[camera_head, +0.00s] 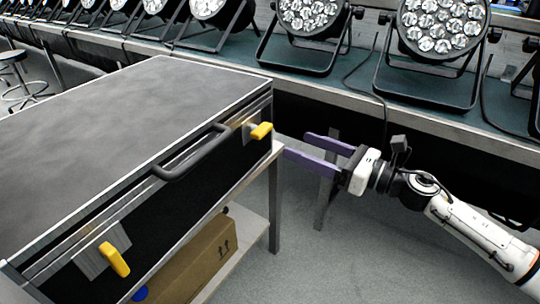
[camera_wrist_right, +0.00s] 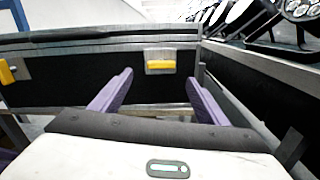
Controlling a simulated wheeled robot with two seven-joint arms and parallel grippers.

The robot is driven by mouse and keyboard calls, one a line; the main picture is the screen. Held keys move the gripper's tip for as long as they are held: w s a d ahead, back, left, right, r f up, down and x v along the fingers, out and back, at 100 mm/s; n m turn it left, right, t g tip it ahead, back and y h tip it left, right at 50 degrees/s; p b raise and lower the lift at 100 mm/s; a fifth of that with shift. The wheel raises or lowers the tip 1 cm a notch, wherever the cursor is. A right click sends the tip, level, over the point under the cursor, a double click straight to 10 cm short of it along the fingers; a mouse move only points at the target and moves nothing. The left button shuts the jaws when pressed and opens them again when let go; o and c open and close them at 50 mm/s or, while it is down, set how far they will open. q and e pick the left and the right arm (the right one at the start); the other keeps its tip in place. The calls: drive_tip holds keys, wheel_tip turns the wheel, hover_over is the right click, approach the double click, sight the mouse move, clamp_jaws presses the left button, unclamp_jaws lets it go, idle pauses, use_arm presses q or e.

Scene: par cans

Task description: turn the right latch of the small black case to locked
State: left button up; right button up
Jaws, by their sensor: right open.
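The black case (camera_head: 130,110) lies on a metal table, with a dark handle (camera_head: 192,155) on its front face. Its right latch (camera_head: 261,131) is yellow and lies nearly level; in the right wrist view the yellow latch (camera_wrist_right: 161,66) also lies horizontal. The left latch (camera_head: 115,259) is yellow and hangs steeply down. My right gripper (camera_head: 299,147) is open and empty, its purple fingers pointing at the case's front right corner, apart from the latch. In the right wrist view its fingers (camera_wrist_right: 158,92) stand below and either side of the right latch. My left gripper is not in view.
A long bench (camera_head: 350,92) with several stage lights (camera_head: 440,30) runs behind the case and my right arm. A cardboard box (camera_head: 205,258) sits on the shelf under the case. The floor (camera_head: 310,265) right of the table is clear.

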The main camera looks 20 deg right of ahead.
sight(267, 131)
drive_tip(key=w+a, duration=0.2)
drive_tip(key=w+a+n, duration=0.1)
drive_tip(key=w+a, duration=0.1)
drive_tip(key=w, duration=0.1)
drive_tip(key=w+a+n, duration=0.1)
drive_tip(key=w+a, duration=0.1)
drive_tip(key=w, duration=0.1)
drive_tip(key=shift+w+a+r+g, duration=0.1)
drive_tip(key=shift+r+g, duration=0.15)
drive_tip(key=shift+g, duration=0.05)
